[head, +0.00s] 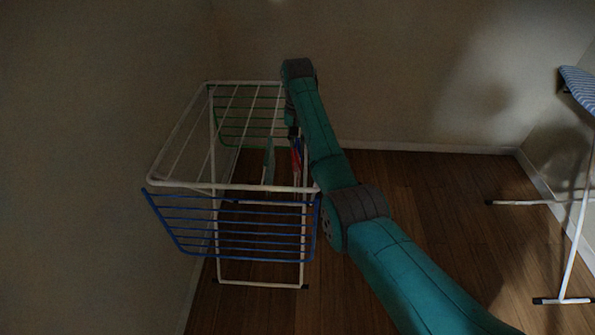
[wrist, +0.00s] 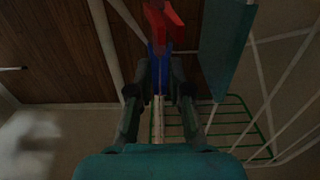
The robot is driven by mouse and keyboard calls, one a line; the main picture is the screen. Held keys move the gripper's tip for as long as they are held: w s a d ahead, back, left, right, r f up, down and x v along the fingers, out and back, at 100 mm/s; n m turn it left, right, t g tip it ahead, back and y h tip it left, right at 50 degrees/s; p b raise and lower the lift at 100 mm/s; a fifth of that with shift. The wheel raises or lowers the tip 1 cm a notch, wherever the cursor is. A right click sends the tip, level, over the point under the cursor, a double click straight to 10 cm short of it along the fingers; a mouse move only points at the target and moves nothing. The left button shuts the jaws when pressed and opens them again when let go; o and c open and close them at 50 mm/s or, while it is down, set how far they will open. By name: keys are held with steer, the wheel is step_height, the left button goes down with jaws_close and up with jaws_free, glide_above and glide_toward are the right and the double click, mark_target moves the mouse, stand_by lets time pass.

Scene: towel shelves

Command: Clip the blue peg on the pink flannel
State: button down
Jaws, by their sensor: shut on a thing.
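My gripper (wrist: 158,72) is shut on the blue peg (wrist: 158,58), which stands out between the two fingertips in the wrist view. A red two-pronged piece (wrist: 163,24) shows just beyond the peg; I cannot tell whether it is joined to it. In the head view a small red and blue patch (head: 296,155) shows below my gripper (head: 293,132), beside the right side of the drying rack (head: 236,187). No cloth that is clearly pink shows in either view, so I cannot make out the pink flannel.
A teal cloth (wrist: 226,45) hangs close to the right of the peg in the wrist view, and it also shows in the head view (head: 268,168). The rack has a blue front wing (head: 235,234) and a green back wing. An ironing board (head: 579,88) stands far right; the floor between is clear.

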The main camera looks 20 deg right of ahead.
steer(key=c, duration=1)
jaws_free()
steer(key=shift+o, duration=1.5)
steer(key=shift+r, duration=0.1)
step_height(320, 180, up, 7)
steer(key=shift+s, duration=0.15)
